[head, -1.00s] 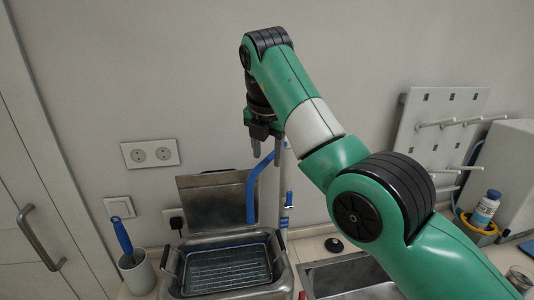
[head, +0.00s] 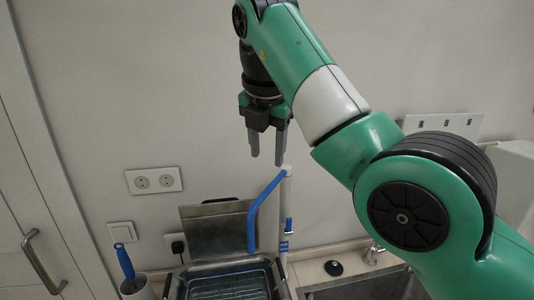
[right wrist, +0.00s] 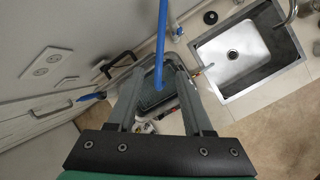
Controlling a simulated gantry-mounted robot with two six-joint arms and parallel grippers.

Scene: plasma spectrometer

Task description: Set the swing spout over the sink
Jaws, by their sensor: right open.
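The swing spout is a blue bent tube (head: 266,202) on a white upright post (head: 286,225). Its blue end hangs down over the steel bath, left of the sink (head: 370,287). My right gripper (head: 267,160) is open and empty, pointing down just above and left of the spout's top. In the right wrist view, the blue tube (right wrist: 161,45) runs down between the open fingers (right wrist: 160,74), with no clear contact. The sink (right wrist: 242,53) lies to the right there. In the head view my right arm covers part of it. My left gripper is not in view.
The steel bath (head: 183,272) stands below the spout, its lid (head: 220,230) raised behind. A cup with a blue-handled brush (head: 124,262) is at left. A black stopper (head: 333,268) and a small tap (head: 373,252) are by the sink. The wall stands close behind.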

